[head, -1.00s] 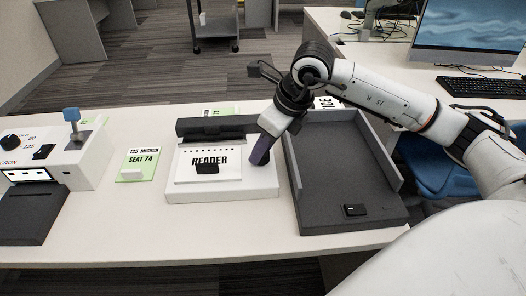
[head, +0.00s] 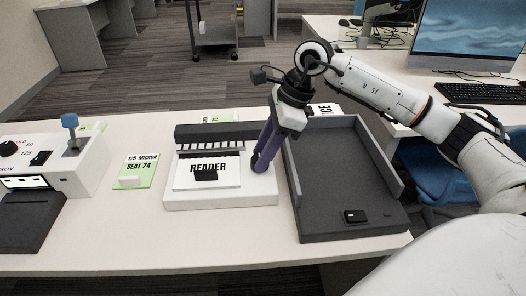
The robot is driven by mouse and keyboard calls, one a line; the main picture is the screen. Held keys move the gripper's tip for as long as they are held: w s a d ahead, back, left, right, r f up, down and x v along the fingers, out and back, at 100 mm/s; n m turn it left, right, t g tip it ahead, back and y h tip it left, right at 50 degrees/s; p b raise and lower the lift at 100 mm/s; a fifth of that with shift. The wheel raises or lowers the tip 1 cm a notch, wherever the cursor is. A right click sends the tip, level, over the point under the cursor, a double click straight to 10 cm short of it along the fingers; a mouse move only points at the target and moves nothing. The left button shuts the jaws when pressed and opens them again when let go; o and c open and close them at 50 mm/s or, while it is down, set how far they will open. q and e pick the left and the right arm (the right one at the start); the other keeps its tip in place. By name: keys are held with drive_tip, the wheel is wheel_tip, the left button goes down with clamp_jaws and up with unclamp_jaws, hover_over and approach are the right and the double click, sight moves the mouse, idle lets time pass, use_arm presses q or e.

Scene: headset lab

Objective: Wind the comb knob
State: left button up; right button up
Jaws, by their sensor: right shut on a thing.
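A white comb binder (head: 221,201) stands on the table with a dark bar (head: 215,130) along its back. Below the bar is a row of dark comb teeth (head: 210,151). My right gripper (head: 259,163) reaches down from above at the binder's right end. Its purple fingers are shut on the dark comb knob (head: 256,167), which they mostly hide. My left gripper is out of view.
A dark open tray (head: 335,185) stands close on the right, with a small black block (head: 355,216) near its front. A white machine with a blue-topped lever (head: 69,122) stands at far left.

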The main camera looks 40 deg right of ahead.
idle(0.4)
drive_tip(key=o, duration=1.1)
drive_tip(key=p+v, duration=0.1)
drive_tip(key=v, duration=0.9)
drive_tip(key=shift+r, duration=0.2)
